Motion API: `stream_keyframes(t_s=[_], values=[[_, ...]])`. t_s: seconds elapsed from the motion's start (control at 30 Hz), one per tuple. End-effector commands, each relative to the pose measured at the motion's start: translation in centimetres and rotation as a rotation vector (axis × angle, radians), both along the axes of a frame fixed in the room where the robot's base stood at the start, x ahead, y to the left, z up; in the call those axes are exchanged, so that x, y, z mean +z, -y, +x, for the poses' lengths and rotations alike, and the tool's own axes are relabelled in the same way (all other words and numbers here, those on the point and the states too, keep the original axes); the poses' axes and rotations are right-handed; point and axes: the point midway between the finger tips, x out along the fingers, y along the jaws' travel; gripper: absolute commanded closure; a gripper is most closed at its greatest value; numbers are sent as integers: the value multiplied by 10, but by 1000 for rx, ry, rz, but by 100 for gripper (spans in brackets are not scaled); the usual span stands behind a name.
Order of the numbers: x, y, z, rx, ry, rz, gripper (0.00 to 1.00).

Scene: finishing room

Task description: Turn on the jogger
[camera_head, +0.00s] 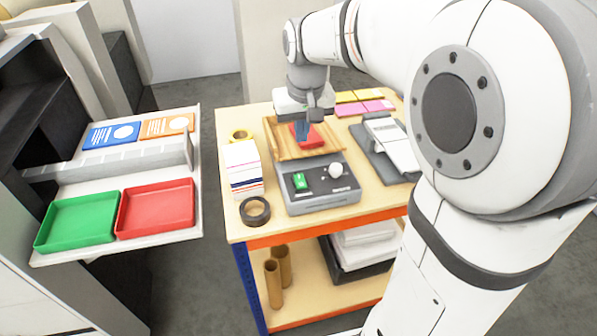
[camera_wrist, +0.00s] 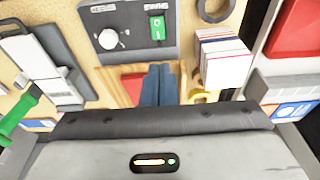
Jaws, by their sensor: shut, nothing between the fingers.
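The jogger (camera_head: 320,200) is a grey box on the wooden bench, with a wooden tray (camera_head: 283,151) behind its panel. The panel has a green switch (camera_head: 300,181) on the left and a white knob (camera_head: 336,170) on the right. In the wrist view the green switch (camera_wrist: 157,28) and knob (camera_wrist: 109,39) also show. I cannot tell which way the switch is set. A red piece (camera_head: 314,140) lies in the tray. My gripper (camera_head: 302,138) is shut and empty, its blue fingers over the tray, behind and apart from the switch. The fingers also show in the wrist view (camera_wrist: 158,78).
On the bench, a paper stack (camera_head: 243,165) and dark tape roll (camera_head: 255,210) stand left of the jogger; a grey-white device (camera_head: 392,145) stands right. Yellow tape (camera_head: 240,135) lies behind the stack. Green (camera_head: 78,222) and red (camera_head: 157,207) trays sit on a side shelf.

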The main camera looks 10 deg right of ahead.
Motion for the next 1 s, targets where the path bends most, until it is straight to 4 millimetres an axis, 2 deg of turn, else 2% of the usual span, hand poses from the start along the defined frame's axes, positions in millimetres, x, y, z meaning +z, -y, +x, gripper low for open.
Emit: stream_keyframes(t_s=[0.17,0.27,0.37,0.7,0.83,1.0], values=[[-3,0,1,0,-1,0,100],[-12,0,2,0,-4,0,100],[-27,0,5,0,-5,0,100],[-98,-1,18,0,-6,0,100],[-118,-1,22,0,-5,0,100],[-133,-1,26,0,-2,0,100]])
